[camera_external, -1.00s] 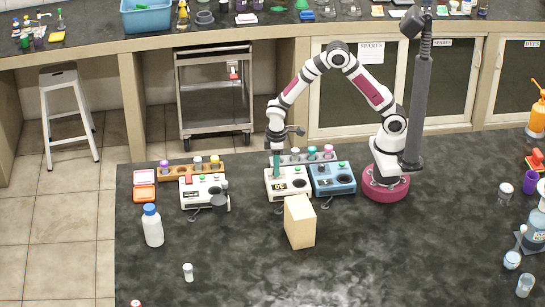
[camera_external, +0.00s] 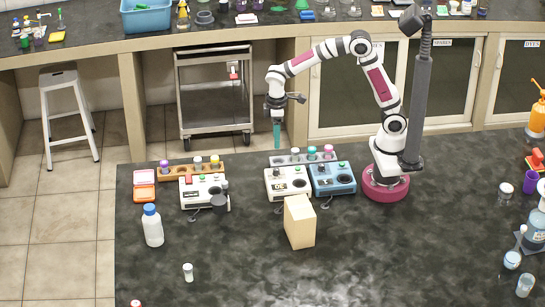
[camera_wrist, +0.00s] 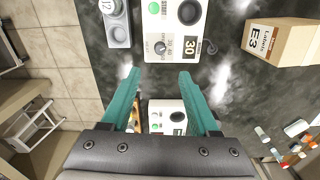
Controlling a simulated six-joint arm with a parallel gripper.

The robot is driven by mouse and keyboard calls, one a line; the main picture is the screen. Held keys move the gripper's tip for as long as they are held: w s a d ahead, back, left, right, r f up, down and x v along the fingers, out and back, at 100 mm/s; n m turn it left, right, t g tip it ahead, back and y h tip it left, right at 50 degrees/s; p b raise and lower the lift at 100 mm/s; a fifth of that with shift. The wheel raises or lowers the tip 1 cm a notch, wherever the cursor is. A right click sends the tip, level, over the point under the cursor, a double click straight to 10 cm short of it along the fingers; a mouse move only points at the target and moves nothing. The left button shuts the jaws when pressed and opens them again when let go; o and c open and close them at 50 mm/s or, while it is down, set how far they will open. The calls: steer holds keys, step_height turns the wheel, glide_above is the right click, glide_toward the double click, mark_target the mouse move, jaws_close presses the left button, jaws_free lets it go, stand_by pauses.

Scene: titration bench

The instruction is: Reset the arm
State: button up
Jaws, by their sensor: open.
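My gripper (camera_external: 277,133) hangs pointing down, raised above the back of the dark bench, with teal fingers. In the wrist view its two teal fingers (camera_wrist: 158,80) are spread apart with nothing between them. The white device (camera_external: 288,183) stands below it, apart from the fingers. It also shows in the wrist view (camera_wrist: 160,30) with a dial and a "30" label. The blue device (camera_external: 333,178) stands to the right of the white one. My arm arches from its base at the right.
A tan box (camera_external: 299,222) stands in front of the devices. A rack of vials (camera_external: 300,157) is behind them. Another white device (camera_external: 200,191) and a white bottle with a blue cap (camera_external: 152,226) are at left. The bench front is mostly clear.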

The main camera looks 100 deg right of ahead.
steer(key=shift+r, duration=1.55)
steer(key=shift+s, duration=0.1)
